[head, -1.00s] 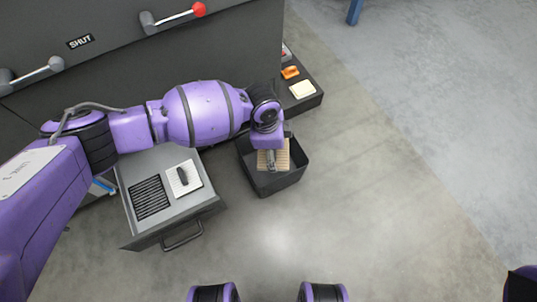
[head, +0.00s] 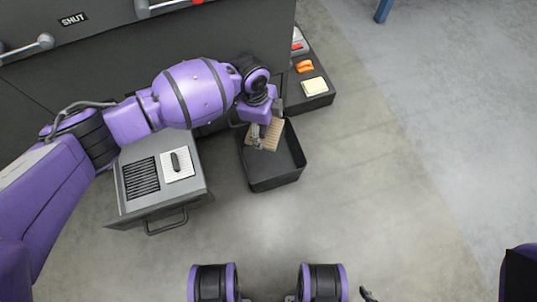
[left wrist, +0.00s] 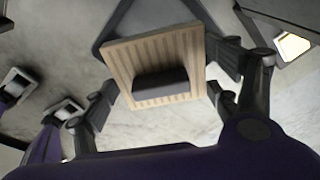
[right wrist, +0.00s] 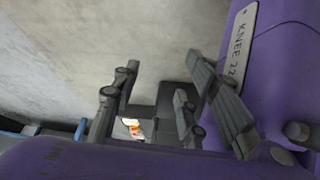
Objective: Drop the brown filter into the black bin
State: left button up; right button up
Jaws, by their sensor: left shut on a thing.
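The brown filter (head: 268,135) is a square pleated pad with a dark handle. My left gripper (head: 258,136) is shut on it. In the head view the filter appears over the far part of the open black bin (head: 272,182), tilted. How high it is above the bin floor is hard to tell. The left wrist view shows the filter (left wrist: 120,62) between the fingers, its dark handle facing the camera and the bin's edge behind it. My right gripper (right wrist: 155,100) is open and empty in the right wrist view, far from the filter.
Left of the bin a pulled-out grey drawer (head: 194,199) holds a black grille (head: 141,178) and a white filter (head: 177,165). Behind the bin a dark low platform (head: 318,101) carries an orange item (head: 304,66) and a pale yellow pad (head: 314,86). Floor to the right is clear.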

pick_arm(q)
jog(key=shift+f+b, duration=0.45)
jog(key=shift+f, duration=0.3)
notch_tip(320, 180, down, 4)
jog(key=b, duration=0.3)
jog(key=shift+f, duration=0.15)
jog(key=o, duration=1.1)
jog(key=shift+o, duration=0.4)
pick_arm(e)
notch_tip(320, 180, down, 4)
jog(key=shift+w+d+r, duration=0.1)
